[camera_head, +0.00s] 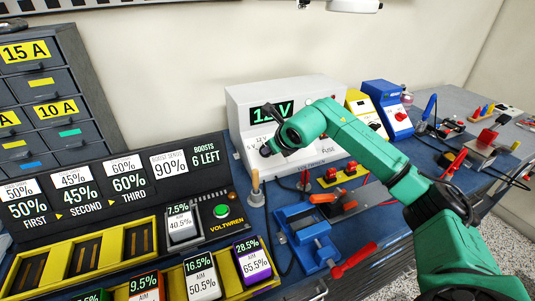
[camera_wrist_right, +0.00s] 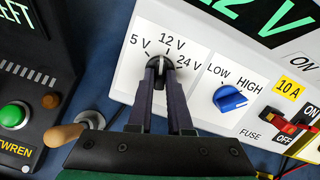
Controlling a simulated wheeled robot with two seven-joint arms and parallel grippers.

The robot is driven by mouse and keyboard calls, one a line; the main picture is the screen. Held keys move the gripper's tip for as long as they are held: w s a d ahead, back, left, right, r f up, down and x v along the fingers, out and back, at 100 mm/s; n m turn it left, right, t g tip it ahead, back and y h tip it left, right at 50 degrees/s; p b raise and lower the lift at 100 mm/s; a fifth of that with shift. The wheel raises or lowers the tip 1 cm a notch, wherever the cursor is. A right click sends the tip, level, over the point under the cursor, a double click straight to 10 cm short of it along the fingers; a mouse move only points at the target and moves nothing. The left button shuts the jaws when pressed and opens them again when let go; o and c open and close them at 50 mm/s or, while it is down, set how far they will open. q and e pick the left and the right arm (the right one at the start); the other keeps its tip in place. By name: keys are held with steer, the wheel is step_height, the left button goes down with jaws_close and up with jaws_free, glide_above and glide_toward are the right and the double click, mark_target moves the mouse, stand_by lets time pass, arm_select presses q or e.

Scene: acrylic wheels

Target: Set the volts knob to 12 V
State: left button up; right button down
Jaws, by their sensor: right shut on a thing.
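The volts knob (camera_wrist_right: 159,75) is a small dark knob with a light pointer, on the white front panel of the power unit (camera_head: 245,103). Its scale reads 5 V, 12 V and 24 V, and the pointer points up at the 12 V mark. My right gripper (camera_wrist_right: 162,72) is shut on the knob, one finger on each side. In the head view the right gripper (camera_head: 266,150) is at the panel and hides the knob. My left gripper is out of view.
Right of the knob are a blue LOW/HIGH knob (camera_wrist_right: 229,97) and a red ON/OFF switch (camera_wrist_right: 291,124). A wooden-handled tool (camera_head: 256,190) stands close below the panel. A black console with a green button (camera_head: 221,211) is to the left. A blue vise (camera_head: 305,238) lies in front.

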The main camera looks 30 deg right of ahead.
steer(key=shift+m, duration=0.4)
steer(key=shift+f, duration=0.1)
steer(key=shift+m+b, duration=0.4)
steer(key=shift+b, duration=0.05)
steer(key=shift+a+m+b, duration=0.1)
steer(key=shift+m+b, duration=0.35)
steer(key=shift+m, duration=0.45)
steer(key=c, duration=0.7)
jaws_free()
steer(key=v, duration=0.2)
steer(key=p+v, duration=0.1)
steer(key=v, duration=0.4)
steer(key=shift+w+a+r+p, duration=0.1)
steer(key=shift+w+r+p, duration=0.2)
steer(key=shift+r, duration=0.15)
